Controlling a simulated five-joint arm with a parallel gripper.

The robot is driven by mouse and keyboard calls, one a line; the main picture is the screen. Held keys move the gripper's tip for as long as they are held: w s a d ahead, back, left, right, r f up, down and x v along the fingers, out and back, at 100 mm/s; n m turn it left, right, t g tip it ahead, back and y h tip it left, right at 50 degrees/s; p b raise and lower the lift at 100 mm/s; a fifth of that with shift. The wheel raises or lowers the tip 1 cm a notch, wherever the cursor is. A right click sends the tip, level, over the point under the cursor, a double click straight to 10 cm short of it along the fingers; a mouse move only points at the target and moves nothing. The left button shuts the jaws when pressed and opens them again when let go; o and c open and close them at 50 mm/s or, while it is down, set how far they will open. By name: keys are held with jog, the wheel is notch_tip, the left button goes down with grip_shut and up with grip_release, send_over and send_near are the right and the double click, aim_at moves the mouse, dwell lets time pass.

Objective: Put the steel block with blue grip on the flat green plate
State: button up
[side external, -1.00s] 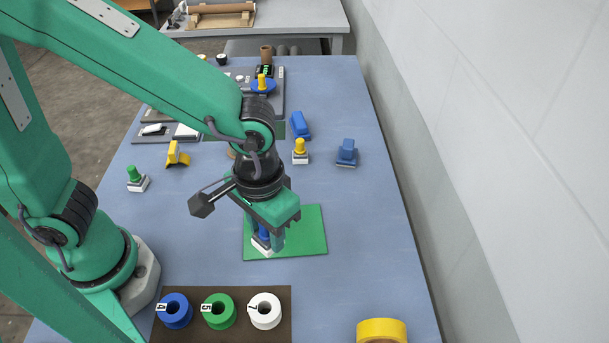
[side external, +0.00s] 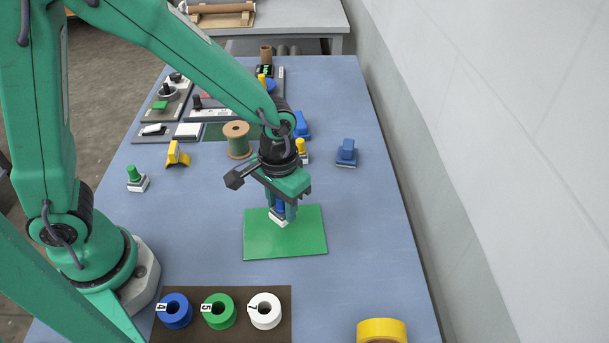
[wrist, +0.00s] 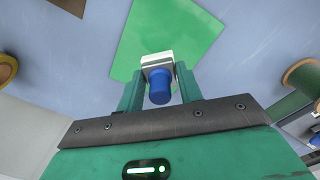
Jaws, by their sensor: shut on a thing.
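The steel block with blue grip (side external: 279,220) has a pale, square base and a round blue grip on top. It also shows in the wrist view (wrist: 158,86), with the blue grip between my two green fingers. My gripper (side external: 284,209) is shut on the blue grip. The flat green plate (side external: 287,241) lies on the blue table, and its far part is behind the block in the side view. In the wrist view the plate (wrist: 165,38) shows beyond the block. The block appears held above the plate's far edge, but the gap is hard to judge.
A dark mat (side external: 222,337) with blue, green and white rings lies in front. A yellow ring (side external: 381,330) sits at front right. A yellow-gripped block (side external: 301,149), a blue block (side external: 346,153) and a wooden spool (side external: 237,139) stand behind. Table right of the plate is clear.

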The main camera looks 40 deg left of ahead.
aim_at(283, 216)
jog(key=shift+f, duration=0.1)
jog(key=shift+f, duration=1.9)
jog(key=shift+f, duration=0.15)
jog(key=o, duration=1)
jog(key=shift+o, duration=0.2)
jog(key=shift+r, duration=0.2)
jog(key=shift+r, duration=6)
